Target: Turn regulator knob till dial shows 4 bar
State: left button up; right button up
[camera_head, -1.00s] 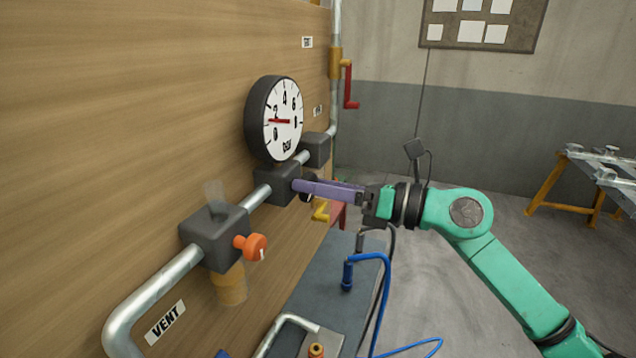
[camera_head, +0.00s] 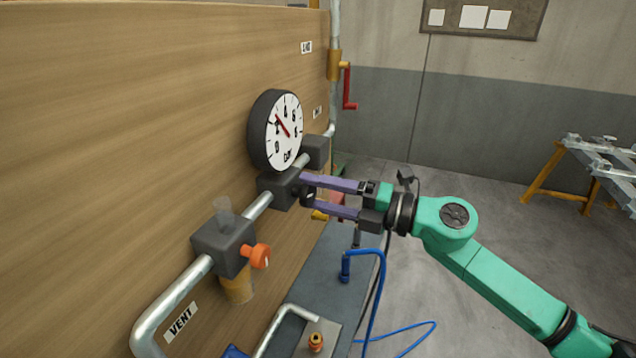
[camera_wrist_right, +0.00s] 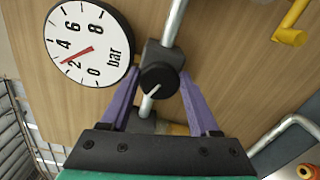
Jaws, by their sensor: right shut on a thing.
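The round pressure dial (camera_head: 290,143), white with a dark rim, is on the wooden panel, and it also shows in the right wrist view (camera_wrist_right: 108,25). Its red needle points a little past 2, between 2 and 4. The black regulator knob (camera_wrist_right: 158,78) with a white mark sits below the dial on a dark block (camera_head: 276,190). My right gripper (camera_head: 309,193) has its two purple fingers on either side of the knob and is shut on it. In the head view the fingers partly hide the knob. My left gripper is out of view.
An orange knob (camera_head: 259,256) sits on the vent valve block (camera_head: 222,244) at lower left. A red-handled valve (camera_head: 349,88) is on the upright pipe. A yellow handle (camera_wrist_right: 291,35) is near the regulator. A blue hose (camera_head: 372,300) hangs below my right arm.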

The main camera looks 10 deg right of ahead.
jog(key=m+p, duration=0.2)
jog(key=m, duration=0.1)
jog(key=shift+f+m+p, duration=0.1)
jog(key=shift+m+p, duration=0.8)
jog(key=shift+m, duration=0.5)
jog(key=shift+f, duration=0.1)
jog(key=o, duration=1.3)
jog(key=shift+o, duration=0.2)
